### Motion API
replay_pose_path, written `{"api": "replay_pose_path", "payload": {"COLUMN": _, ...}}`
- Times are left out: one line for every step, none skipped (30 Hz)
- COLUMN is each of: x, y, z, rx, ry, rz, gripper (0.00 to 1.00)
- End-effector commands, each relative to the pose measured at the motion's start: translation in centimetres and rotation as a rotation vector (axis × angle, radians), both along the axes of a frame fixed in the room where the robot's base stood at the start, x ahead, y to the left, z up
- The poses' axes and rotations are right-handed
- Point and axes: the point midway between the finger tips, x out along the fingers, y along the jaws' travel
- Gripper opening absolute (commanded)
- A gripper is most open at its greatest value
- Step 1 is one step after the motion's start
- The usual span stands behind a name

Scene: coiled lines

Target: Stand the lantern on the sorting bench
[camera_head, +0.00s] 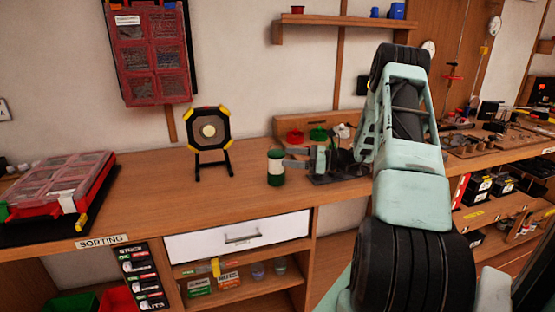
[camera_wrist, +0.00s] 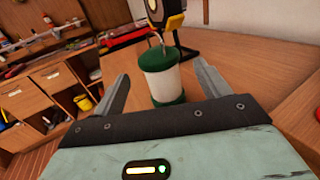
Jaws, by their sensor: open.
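The lantern (camera_head: 275,168) is a small upright cylinder, white in the middle with a green top and base. It stands on the wooden bench top (camera_head: 240,190), to the right of the SORTING label (camera_head: 102,241). My gripper (camera_head: 290,157) is open, just right of the lantern, with its fingers pointing left at it. In the wrist view the lantern (camera_wrist: 163,82) shows between the two spread fingers of my gripper (camera_wrist: 161,70), towards their tips. I see gaps on both sides, and the fingers do not appear to touch it.
A black and yellow work light (camera_head: 210,135) on a stand is left of the lantern, close behind it in the wrist view. A red-lidded organiser case (camera_head: 62,180) lies at the far left. Bare bench top lies between the case and the work light.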

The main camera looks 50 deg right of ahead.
Motion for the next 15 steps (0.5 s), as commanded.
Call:
{"api": "replay_pose_path", "payload": {"x": -0.9, "y": -0.7, "z": -0.2, "rx": -0.001, "ry": 0.000, "rz": -0.003, "gripper": 0.75}}
{"api": "replay_pose_path", "payload": {"x": -1.4, "y": -1.0, "z": -0.2, "rx": -0.001, "ry": -0.001, "rz": -0.003, "gripper": 0.75}}
{"api": "replay_pose_path", "payload": {"x": -2.0, "y": -1.3, "z": -0.1, "rx": -0.001, "ry": -0.001, "rz": -0.002, "gripper": 0.75}}
{"api": "replay_pose_path", "payload": {"x": -2.4, "y": -1.5, "z": -0.1, "rx": -0.002, "ry": -0.001, "rz": -0.001, "gripper": 0.75}}
{"api": "replay_pose_path", "payload": {"x": -2.8, "y": -1.8, "z": -0.1, "rx": -0.002, "ry": -0.001, "rz": -0.002, "gripper": 0.75}}
{"api": "replay_pose_path", "payload": {"x": -3.2, "y": -2.1, "z": -0.1, "rx": -0.002, "ry": -0.001, "rz": -0.002, "gripper": 0.75}}
{"api": "replay_pose_path", "payload": {"x": -3.5, "y": -2.2, "z": -0.1, "rx": -0.002, "ry": -0.001, "rz": -0.001, "gripper": 0.75}}
{"api": "replay_pose_path", "payload": {"x": -3.8, "y": -2.3, "z": -0.1, "rx": -0.002, "ry": -0.001, "rz": 0.000, "gripper": 0.75}}
{"api": "replay_pose_path", "payload": {"x": -4.0, "y": -2.5, "z": -0.1, "rx": -0.001, "ry": -0.001, "rz": 0.000, "gripper": 0.75}}
{"api": "replay_pose_path", "payload": {"x": -4.2, "y": -2.6, "z": 0.0, "rx": -0.001, "ry": -0.001, "rz": 0.000, "gripper": 0.75}}
{"api": "replay_pose_path", "payload": {"x": -4.3, "y": -2.7, "z": 0.0, "rx": -0.001, "ry": -0.001, "rz": 0.000, "gripper": 0.75}}
{"api": "replay_pose_path", "payload": {"x": -4.4, "y": -2.7, "z": 0.0, "rx": -0.001, "ry": -0.001, "rz": 0.000, "gripper": 0.75}}
{"api": "replay_pose_path", "payload": {"x": -4.5, "y": -2.8, "z": 0.0, "rx": -0.001, "ry": -0.001, "rz": 0.000, "gripper": 0.75}}
{"api": "replay_pose_path", "payload": {"x": -4.5, "y": -2.8, "z": 0.0, "rx": 0.000, "ry": 0.000, "rz": 0.000, "gripper": 0.75}}
{"api": "replay_pose_path", "payload": {"x": -4.5, "y": -2.8, "z": 0.0, "rx": 0.000, "ry": 0.000, "rz": 0.001, "gripper": 0.75}}
